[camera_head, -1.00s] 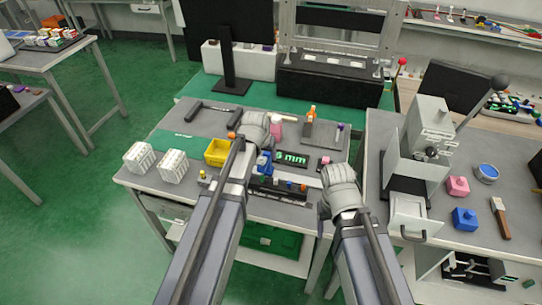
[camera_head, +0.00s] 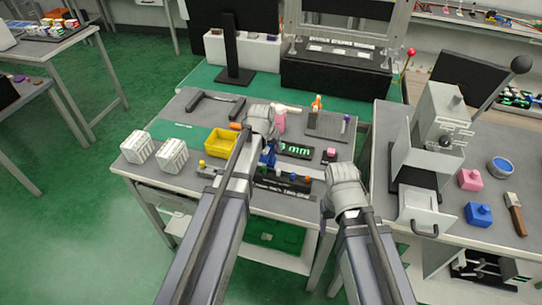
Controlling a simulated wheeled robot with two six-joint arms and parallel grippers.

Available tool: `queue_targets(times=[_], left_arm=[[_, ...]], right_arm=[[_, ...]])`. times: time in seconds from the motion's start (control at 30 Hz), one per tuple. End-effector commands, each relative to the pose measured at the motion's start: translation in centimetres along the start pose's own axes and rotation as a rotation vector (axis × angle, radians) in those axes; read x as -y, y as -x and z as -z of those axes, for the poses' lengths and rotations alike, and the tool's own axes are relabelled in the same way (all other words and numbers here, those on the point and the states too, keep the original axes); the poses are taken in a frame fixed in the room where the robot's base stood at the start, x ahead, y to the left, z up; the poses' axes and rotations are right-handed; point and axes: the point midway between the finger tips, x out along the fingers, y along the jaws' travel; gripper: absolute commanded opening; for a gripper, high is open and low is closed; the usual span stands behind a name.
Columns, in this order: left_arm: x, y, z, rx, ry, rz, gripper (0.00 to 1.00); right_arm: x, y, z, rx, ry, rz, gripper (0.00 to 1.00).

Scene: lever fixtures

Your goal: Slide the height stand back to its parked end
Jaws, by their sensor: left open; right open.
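A dark display (camera_head: 296,150) reading "mm" in green sits on the grey table; its digit is hidden. A blue block (camera_head: 267,160) stands beside it, partly covered by my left arm. A dark rail (camera_head: 294,187) with small coloured knobs lies in front. I cannot tell for sure which of these is the height stand. My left gripper (camera_head: 264,117) is over the table, behind the blue block; its fingertips are hard to make out. My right gripper (camera_head: 345,182) is at the table's right edge, right of the display, holding nothing visible.
A yellow bin (camera_head: 221,142) and two white racks (camera_head: 172,156) stand on the left. A grey plate (camera_head: 327,126) with an orange-topped item is at the back. A lever press (camera_head: 432,150) stands on the right bench, beyond a narrow gap. The front left corner is fairly clear.

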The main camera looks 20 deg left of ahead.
Motion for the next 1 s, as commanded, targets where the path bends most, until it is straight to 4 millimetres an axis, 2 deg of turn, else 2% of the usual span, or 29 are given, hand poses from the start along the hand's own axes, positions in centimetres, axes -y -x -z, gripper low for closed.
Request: queue_targets(times=[0.03, 0.13, 0.5, 1.0], left_arm=[[0.0, -1.3, -0.1, 0.0, 0.0, 0.0, 0.65], [0.0, -2.2, -0.1, 0.0, 0.0, 0.0, 0.65], [0.0, -2.4, 0.0, 0.0, 0.0, 0.0, 0.65], [0.0, -2.4, 0.0, 0.0, 0.0, 0.0, 0.09]], right_arm=[[0.1, -1.3, 0.1, 0.0, 0.0, 0.0, 0.65], [0.2, -2.0, 0.1, 0.0, 0.0, 0.0, 0.65], [0.2, -2.2, 0.1, 0.0, 0.0, 0.0, 0.65], [0.2, -2.2, 0.1, 0.0, 0.0, 0.0, 0.65]])
